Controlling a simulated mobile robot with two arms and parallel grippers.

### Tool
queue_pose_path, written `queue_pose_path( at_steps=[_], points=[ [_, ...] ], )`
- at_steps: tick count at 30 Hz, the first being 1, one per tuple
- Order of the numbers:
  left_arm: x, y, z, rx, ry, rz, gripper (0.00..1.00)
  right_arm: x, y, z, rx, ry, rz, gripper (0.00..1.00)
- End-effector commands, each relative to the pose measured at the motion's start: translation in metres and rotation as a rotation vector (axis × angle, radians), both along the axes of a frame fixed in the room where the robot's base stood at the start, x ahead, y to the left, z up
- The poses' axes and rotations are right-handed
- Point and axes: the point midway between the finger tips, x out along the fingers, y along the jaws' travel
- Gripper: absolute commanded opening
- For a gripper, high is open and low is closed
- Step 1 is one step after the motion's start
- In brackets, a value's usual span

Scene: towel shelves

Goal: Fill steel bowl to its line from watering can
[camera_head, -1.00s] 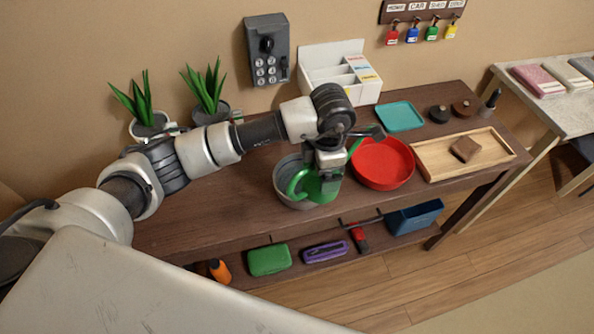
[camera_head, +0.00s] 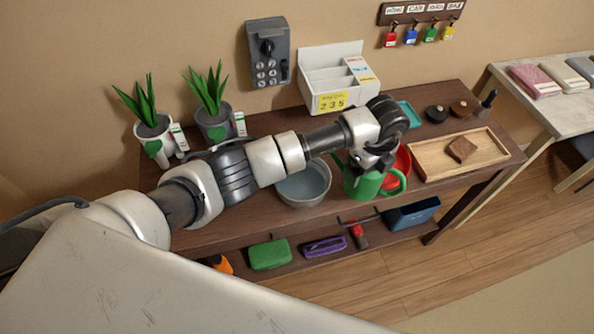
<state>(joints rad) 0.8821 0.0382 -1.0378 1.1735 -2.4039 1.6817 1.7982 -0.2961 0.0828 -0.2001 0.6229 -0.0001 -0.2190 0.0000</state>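The steel bowl (camera_head: 303,188) stands on the dark wooden shelf top, partly behind my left arm. Its inside looks blue-grey and smooth, like water, but I cannot make out the line or the exact level. The green watering can (camera_head: 361,187) is just right of the bowl, roughly upright, its spout toward the bowl and its handle loop to the right. My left gripper (camera_head: 371,163) is at the top of the can and appears shut on it; the fingertips are mostly hidden. I cannot tell whether the can touches the shelf. My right gripper is out of view.
A red round dish (camera_head: 402,160) is behind the can, partly hidden. A wooden tray (camera_head: 432,168) with a brown block lies to the right. A white divided box (camera_head: 336,83) and potted plants (camera_head: 214,124) stand at the back. The lower shelf holds cases and a blue bin (camera_head: 411,215).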

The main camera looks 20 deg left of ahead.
Motion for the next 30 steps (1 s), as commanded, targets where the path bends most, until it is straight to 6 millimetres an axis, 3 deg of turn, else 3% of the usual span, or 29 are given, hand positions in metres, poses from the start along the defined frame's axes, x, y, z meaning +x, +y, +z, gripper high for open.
queue_pose_path(
  at_steps=[3,9,20,30],
  points=[
    [0.001,-0.009,0.001,-0.002,-0.001,0.14,0.49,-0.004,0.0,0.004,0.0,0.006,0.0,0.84],
    [0.001,-0.014,-0.001,-0.002,-0.001,0.258,0.49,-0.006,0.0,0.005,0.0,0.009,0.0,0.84],
    [0.001,-0.014,-0.001,-0.008,-0.001,0.269,0.49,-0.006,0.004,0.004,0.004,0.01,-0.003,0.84],
    [0.001,-0.014,0.006,-0.125,0.011,0.267,0.49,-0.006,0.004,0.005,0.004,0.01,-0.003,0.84]
  ],
)
